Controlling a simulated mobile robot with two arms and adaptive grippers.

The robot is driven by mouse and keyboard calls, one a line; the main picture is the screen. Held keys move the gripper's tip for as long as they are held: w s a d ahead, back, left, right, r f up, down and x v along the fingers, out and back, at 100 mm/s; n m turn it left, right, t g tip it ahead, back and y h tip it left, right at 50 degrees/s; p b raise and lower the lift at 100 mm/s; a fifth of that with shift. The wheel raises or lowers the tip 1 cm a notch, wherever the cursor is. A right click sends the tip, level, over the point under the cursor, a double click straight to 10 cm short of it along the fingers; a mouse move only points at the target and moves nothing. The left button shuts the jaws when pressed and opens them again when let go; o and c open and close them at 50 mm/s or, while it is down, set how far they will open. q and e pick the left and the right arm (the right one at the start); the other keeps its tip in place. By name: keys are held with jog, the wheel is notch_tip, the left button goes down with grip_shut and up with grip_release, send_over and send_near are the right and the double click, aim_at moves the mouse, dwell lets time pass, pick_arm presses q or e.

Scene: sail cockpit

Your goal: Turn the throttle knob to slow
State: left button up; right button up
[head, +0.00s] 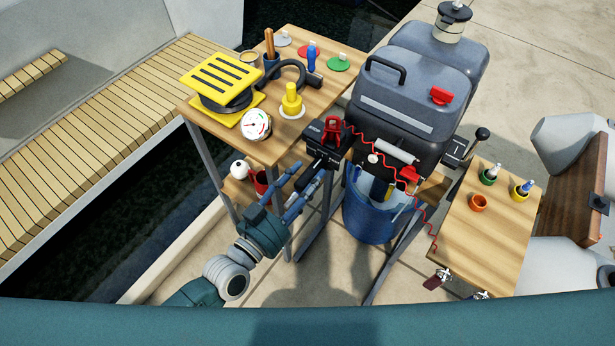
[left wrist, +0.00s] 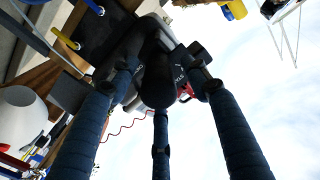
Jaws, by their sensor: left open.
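The throttle knob (left wrist: 158,85) is a dark, rounded cylinder in the left wrist view, pointing towards the camera. My left gripper (head: 318,174) is open just in front of this housing. In the left wrist view its blue fingers (left wrist: 160,60) spread around the knob. I cannot tell whether any finger touches it. The knob is largely hidden by the fingers in the head view. My right gripper is not in view.
A red clip (head: 331,130) sits on the housing, and a coiled red cord (head: 420,205) runs right. A blue bucket (head: 370,222) stands below. A grey tank (head: 410,100) stands behind.

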pick_arm(q)
jog(key=shift+w+d, duration=0.15)
jog(key=shift+w, duration=0.05)
jog(key=c, duration=1.1)
jog(key=shift+c, duration=0.2)
jog(key=shift+n, duration=0.3)
jog(key=n, duration=0.3)
jog(key=shift+r, duration=0.1)
jog(key=shift+w+n, duration=0.1)
jog(key=shift+n, duration=2)
